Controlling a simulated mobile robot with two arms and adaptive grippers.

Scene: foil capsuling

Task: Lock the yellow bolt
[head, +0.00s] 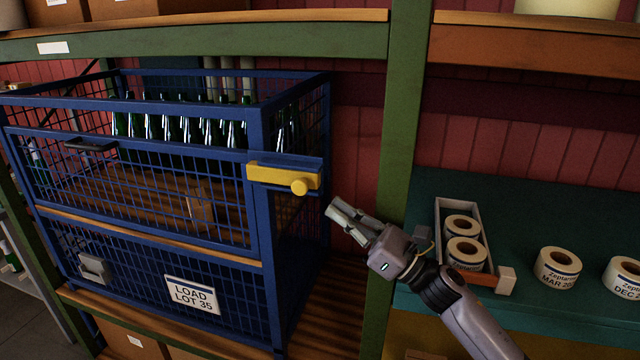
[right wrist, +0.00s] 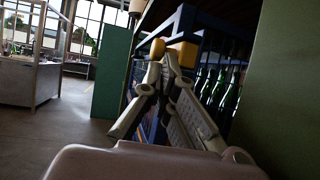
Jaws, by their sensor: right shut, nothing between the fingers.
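The yellow bolt (head: 275,177) lies level across the upper front right corner of a blue mesh cage (head: 262,225). Its round knob (head: 299,187) is near the bar's right end. A blue bracket plate shows behind and above the bolt. My right gripper (head: 333,208) is shut and empty, to the right of the bolt and a little lower, apart from it in the head view. In the right wrist view the yellow bolt (right wrist: 183,53) shows just beyond the fingertips (right wrist: 161,66), which partly cover it. My left gripper is not in view.
The cage holds several green bottles (head: 180,120) and carries a "LOAD LOT 35" label (head: 191,294). A green shelf post (head: 403,110) stands behind my right gripper. At right, a tray (head: 488,240) with label rolls sits on a green shelf, with loose rolls (head: 557,268) beside it.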

